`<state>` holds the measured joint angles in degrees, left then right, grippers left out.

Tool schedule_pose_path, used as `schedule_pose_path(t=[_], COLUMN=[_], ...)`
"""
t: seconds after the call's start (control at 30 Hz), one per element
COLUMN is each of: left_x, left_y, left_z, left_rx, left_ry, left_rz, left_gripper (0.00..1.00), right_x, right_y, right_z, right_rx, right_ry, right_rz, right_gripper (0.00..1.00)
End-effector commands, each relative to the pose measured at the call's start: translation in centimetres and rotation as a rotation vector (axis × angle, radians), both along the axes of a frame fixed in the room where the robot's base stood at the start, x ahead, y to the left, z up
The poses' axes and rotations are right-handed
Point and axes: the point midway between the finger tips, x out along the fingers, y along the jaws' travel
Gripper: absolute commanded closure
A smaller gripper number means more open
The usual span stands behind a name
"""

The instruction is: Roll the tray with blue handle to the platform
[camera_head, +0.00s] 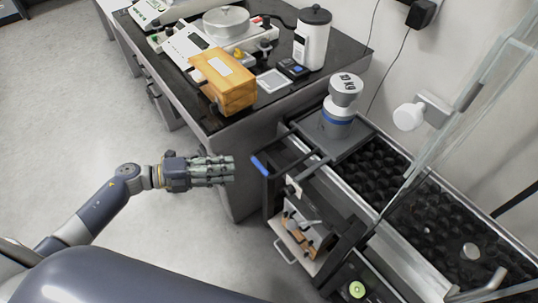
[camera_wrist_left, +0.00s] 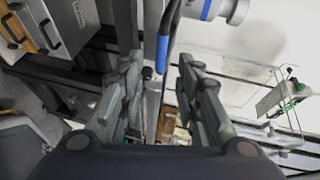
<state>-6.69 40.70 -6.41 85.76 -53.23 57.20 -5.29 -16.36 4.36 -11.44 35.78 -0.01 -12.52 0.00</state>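The tray (camera_head: 353,148) is a dark flat plate with a frame reaching left to a bar with a blue handle (camera_head: 260,165). A grey 20 kg weight (camera_head: 341,98) with a blue band stands upright on it. My left gripper (camera_head: 232,169) is just left of the blue handle, pointing at it. In the left wrist view my left gripper (camera_wrist_left: 158,62) is open, with the blue handle (camera_wrist_left: 165,38) seen between its fingers, beyond the tips. It does not appear to touch the handle. My right gripper is not in view. I cannot tell which surface is the platform.
A black studded bed (camera_head: 385,165) extends right of the tray, beside a glass panel (camera_head: 462,100). A dark bench (camera_head: 345,52) behind carries a wooden box (camera_head: 223,80), scales and a white canister (camera_head: 311,42). A cabinet stands below the handle. The floor at left is clear.

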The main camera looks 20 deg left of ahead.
Motion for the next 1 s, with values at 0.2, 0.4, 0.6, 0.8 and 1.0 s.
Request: schedule_pose_path(t=[0.2, 0.4, 0.6, 0.8, 1.0], left_x=[1.2, 3.1, 4.5, 5.1, 5.1], left_y=[-2.4, -5.7, -8.2, -9.1, -9.2], left_z=[-0.2, -0.9, -1.6, -1.9, -1.9], left_rx=[0.0, -0.002, -0.002, 0.001, 0.001], left_ry=[-0.004, -0.003, -0.001, -0.002, -0.001], left_rz=[-0.008, -0.004, -0.004, -0.003, -0.002], left_gripper=[0.69, 0.69, 0.69, 0.69, 0.69], right_x=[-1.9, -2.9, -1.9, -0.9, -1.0], right_y=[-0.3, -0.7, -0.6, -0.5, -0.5], right_z=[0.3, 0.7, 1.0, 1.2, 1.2], right_rx=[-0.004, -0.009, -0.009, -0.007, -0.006], right_ry=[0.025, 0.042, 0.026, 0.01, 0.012], right_rz=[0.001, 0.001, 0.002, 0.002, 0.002], right_gripper=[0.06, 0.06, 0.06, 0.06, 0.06])
